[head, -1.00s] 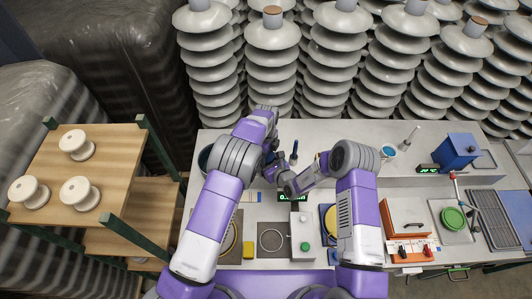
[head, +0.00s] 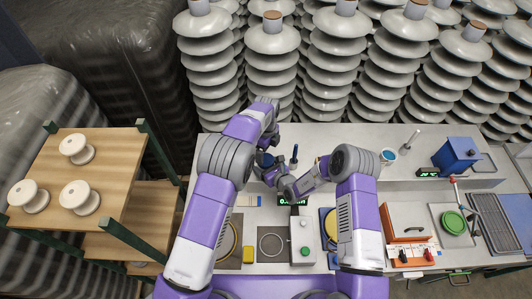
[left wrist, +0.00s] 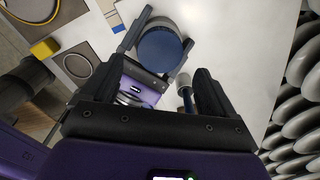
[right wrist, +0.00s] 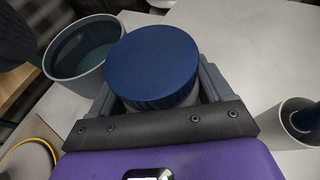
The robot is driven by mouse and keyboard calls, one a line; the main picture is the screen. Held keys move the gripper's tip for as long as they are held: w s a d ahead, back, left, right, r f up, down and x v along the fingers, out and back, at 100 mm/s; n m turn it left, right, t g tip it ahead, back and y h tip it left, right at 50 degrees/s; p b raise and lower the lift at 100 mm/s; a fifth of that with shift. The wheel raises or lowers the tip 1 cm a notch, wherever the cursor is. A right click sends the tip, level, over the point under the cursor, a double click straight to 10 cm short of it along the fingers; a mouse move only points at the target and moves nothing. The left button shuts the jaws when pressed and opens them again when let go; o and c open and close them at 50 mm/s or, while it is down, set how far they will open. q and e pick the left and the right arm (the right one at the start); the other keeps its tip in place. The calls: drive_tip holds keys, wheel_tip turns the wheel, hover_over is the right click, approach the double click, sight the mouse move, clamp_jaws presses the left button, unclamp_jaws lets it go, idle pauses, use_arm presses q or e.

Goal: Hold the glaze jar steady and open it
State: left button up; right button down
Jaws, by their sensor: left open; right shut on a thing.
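The glaze jar has a ribbed dark blue lid (right wrist: 155,65) on a pale body, upright in the right wrist view. My right gripper (right wrist: 160,85) is shut around the jar's body, below the lid. In the left wrist view the blue lid (left wrist: 160,50) lies between and beyond the fingers of my left gripper (left wrist: 174,42), which is open and empty. In the head view the lid (head: 264,160) shows small between my arms, and most of the jar is hidden.
A grey pot (right wrist: 85,48) stands close beside the jar. A small cup with a blue-handled tool (left wrist: 185,93) stands nearby. The bench beyond the jar is mostly clear.

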sight(266, 160)
use_arm(q)
wheel_tip(266, 160, up, 3)
drive_tip(key=m, duration=0.2)
drive_tip(key=shift+f+m, duration=0.2)
drive_tip(key=shift+m, duration=0.1)
drive_tip(key=shift+f, duration=3.85)
drive_tip(key=c, duration=1.1)
drive_tip(key=shift+n, duration=1.6)
